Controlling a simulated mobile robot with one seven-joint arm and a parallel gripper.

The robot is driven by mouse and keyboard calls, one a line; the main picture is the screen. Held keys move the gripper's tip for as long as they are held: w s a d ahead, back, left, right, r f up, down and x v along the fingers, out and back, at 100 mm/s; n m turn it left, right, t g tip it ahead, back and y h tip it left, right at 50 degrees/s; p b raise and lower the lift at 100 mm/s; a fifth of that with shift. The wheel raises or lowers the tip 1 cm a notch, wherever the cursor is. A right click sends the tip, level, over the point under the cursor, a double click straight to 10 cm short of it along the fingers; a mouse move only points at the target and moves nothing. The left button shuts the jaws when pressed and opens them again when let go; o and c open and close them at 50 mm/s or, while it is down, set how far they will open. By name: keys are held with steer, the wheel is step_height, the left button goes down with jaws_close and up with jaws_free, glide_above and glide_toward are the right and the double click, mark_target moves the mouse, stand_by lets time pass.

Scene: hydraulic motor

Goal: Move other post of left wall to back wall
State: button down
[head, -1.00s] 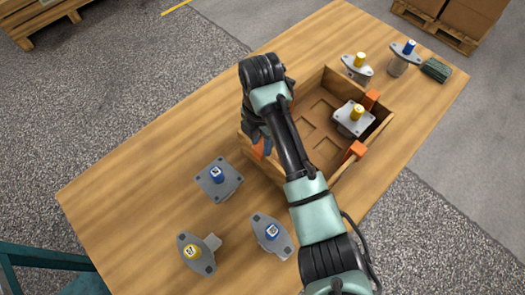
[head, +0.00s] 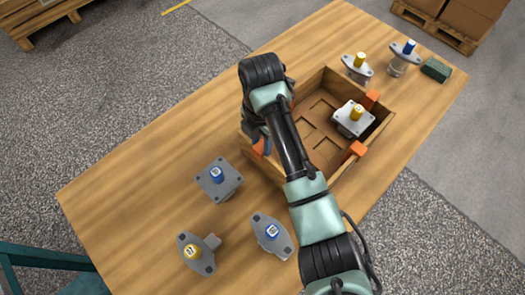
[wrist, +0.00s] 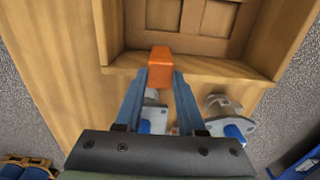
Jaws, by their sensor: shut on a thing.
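An orange post (wrist: 160,62) sits at the rim of the wooden crate (wrist: 215,70) in the wrist view. My gripper (wrist: 161,76) is shut on this post, one blue-grey finger on each side. In the head view my gripper (head: 258,138) is at the crate's left side, and the post (head: 259,149) shows partly below it. Two other orange posts, an upper one (head: 372,97) and a lower one (head: 356,149), are on the crate's right wall. My arm covers part of the crate (head: 384,126).
A yellow-capped motor (head: 352,120) stands in the crate. Motors with blue and yellow caps stand outside it, including a square-flanged one (head: 219,178) near its left corner. A dark green block (head: 436,70) lies at the table's far right. The table (head: 130,180) is clear at left.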

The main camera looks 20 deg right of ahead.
step_height(320, 180, up, 12)
steer(key=p, duration=1.2)
steer(key=shift+r, duration=0.25)
steer(key=shift+a, duration=0.1)
stand_by(0.4)
